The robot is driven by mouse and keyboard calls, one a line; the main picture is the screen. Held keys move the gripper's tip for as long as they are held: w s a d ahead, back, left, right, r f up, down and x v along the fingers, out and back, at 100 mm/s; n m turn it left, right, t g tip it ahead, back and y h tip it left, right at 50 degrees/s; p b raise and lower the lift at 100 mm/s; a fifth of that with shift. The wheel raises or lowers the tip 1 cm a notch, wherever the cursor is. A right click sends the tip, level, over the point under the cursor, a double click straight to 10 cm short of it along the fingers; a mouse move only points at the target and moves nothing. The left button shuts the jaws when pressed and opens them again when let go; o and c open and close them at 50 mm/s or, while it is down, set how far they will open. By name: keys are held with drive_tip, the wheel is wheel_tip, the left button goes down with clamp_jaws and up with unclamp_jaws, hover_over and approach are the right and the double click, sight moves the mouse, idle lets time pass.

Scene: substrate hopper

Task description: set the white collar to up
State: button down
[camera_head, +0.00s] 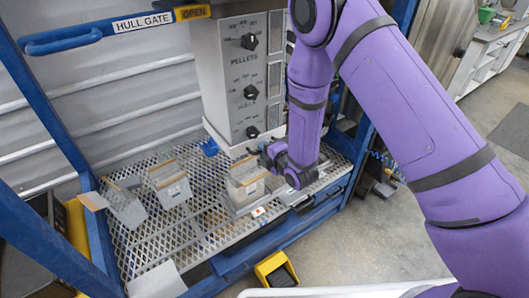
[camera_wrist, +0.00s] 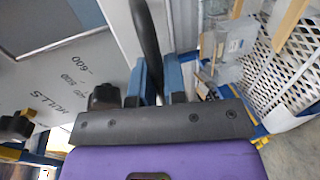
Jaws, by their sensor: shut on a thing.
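A white collar (camera_head: 228,146) shows as a pale band around the bottom of the grey hopper housing, low over the mesh shelf. Part of it is hidden by my gripper and arm. In the wrist view, a pale strip (camera_wrist: 124,32) runs beside the housing's face; I cannot tell if it is the collar. My gripper (camera_head: 270,158) is at the lower right front corner of the housing. In the wrist view, its blue fingers (camera_wrist: 158,78) are shut on a black bar-like handle (camera_wrist: 146,38). How the handle joins the collar is hidden.
The housing's front carries several black knobs (camera_head: 251,92). Grey bins (camera_head: 170,186) stand on the mesh shelf (camera_head: 185,235), one (camera_head: 245,184) close to my gripper. A blue hull gate lever (camera_head: 62,40) is at the upper left. A yellow-framed box (camera_head: 276,270) is on the floor.

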drive_tip(key=shift+w+r, duration=0.15)
drive_tip(key=shift+r, duration=0.1)
drive_tip(key=c, duration=1.2)
unclamp_jaws()
drive_tip(key=v, duration=1.1)
drive_tip(key=shift+f, duration=0.1)
